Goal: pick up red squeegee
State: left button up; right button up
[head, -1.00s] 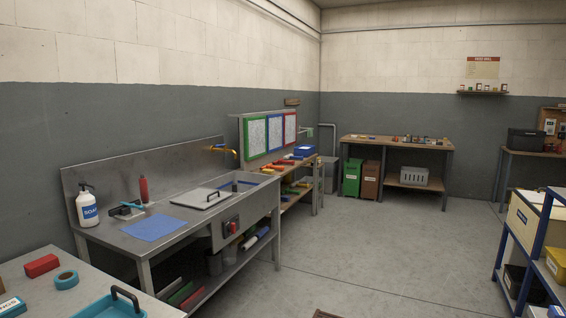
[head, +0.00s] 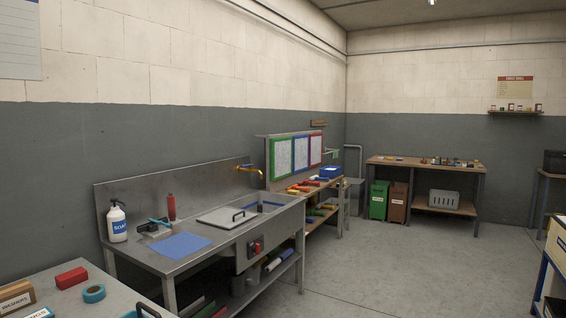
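I cannot make out a red squeegee for certain. On the steel sink bench (head: 205,238) at left, a red upright cylinder (head: 171,207) stands by the backsplash, behind a small dark item with a light-blue handle (head: 157,225). A red block (head: 71,277) lies on the near table at lower left. Several small red and yellow items (head: 300,188) lie on the wooden bench past the sink, too small to identify. Neither of my grippers is in view.
A white soap bottle (head: 117,222) and a blue cloth (head: 181,245) are on the sink bench. A blue tape roll (head: 93,293) lies on the near table (head: 118,291). A blue-framed rack (head: 545,262) stands at the right edge. The concrete floor (head: 400,270) between is clear.

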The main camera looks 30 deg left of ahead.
aim_at(307, 182)
jog(key=i+u, duration=0.35)
jog(key=i, duration=4.15)
jog(key=i+l, duration=0.1)
jog(key=i, duration=2.05)
